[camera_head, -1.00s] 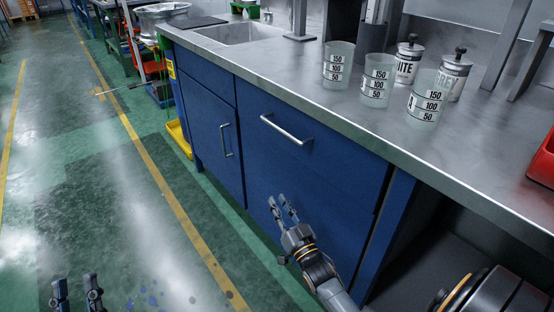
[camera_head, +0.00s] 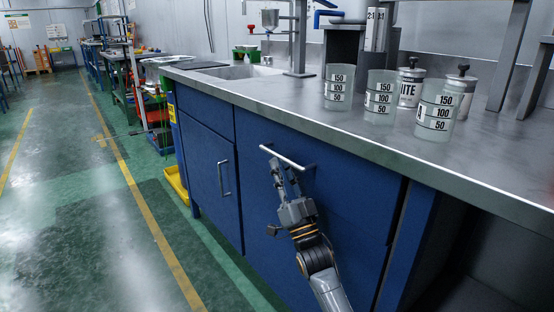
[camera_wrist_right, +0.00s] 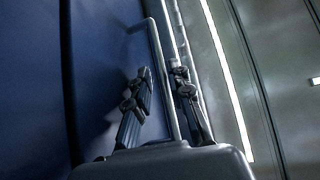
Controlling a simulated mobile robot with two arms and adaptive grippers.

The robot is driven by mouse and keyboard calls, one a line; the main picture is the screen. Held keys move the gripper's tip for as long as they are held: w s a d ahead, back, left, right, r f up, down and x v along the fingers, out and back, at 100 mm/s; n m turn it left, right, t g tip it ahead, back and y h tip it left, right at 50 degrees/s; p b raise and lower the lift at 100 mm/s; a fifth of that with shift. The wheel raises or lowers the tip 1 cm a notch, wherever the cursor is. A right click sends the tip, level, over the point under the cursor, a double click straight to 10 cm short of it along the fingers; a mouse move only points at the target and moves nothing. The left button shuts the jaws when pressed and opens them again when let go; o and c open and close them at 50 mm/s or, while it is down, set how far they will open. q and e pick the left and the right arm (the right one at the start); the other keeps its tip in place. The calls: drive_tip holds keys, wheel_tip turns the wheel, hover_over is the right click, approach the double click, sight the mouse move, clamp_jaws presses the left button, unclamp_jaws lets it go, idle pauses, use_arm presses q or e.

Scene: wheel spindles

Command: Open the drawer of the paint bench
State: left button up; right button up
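The paint bench (camera_head: 400,165) has a blue front. Its drawer front (camera_head: 345,172) looks flush and closed, with a light metal bar handle (camera_head: 283,158). My right gripper (camera_head: 284,166) is at that handle from below, fingers pointing up. In the right wrist view, the handle bar (camera_wrist_right: 162,65) runs between the two spread fingers of my right gripper (camera_wrist_right: 162,82). The fingers look open around the bar, with a gap on each side; I cannot tell whether either touches it. My left gripper is not in view.
A cabinet door with a vertical handle (camera_head: 223,178) is left of the drawer. Measuring cups (camera_head: 380,98) and white cans (camera_head: 408,88) stand on the metal worktop. A yellow bin (camera_head: 177,184) sits on the floor.

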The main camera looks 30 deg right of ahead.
sight(277, 154)
drive_tip(key=shift+b+x, duration=0.3)
drive_tip(key=shift+x, duration=1.65)
clamp_jaws()
